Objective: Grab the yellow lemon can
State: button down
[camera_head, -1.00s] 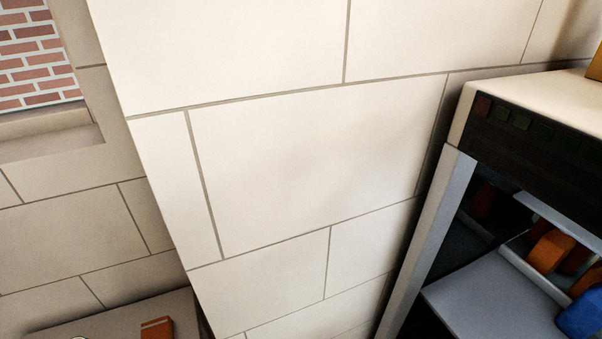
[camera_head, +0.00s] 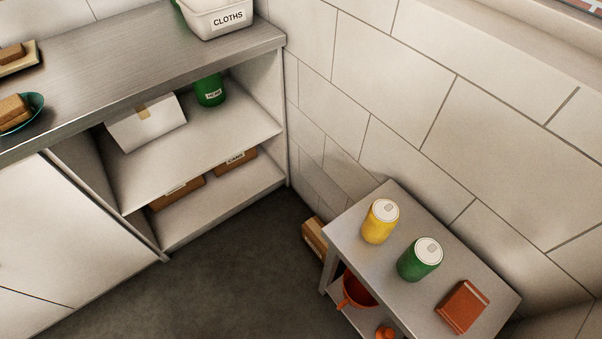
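A yellow can (camera_head: 379,222) with a pale lid stands upright on the grey top of a small side table (camera_head: 352,247), near its far left end. Its label is too small to read. A green can (camera_head: 419,260) of similar shape stands upright just to its right, with a gap between them. My gripper is not in view.
An orange-brown block (camera_head: 462,306) lies at the table's right. A red bowl (camera_head: 357,292) sits on the shelf below. A cardboard box (camera_head: 314,238) stands beside the table against the wall. A metal counter (camera_head: 150,62) with shelves is at left. The dark floor (camera_head: 240,275) between is clear.

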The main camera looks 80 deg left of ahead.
aim_at(381, 219)
jog(key=u, duration=1.2)
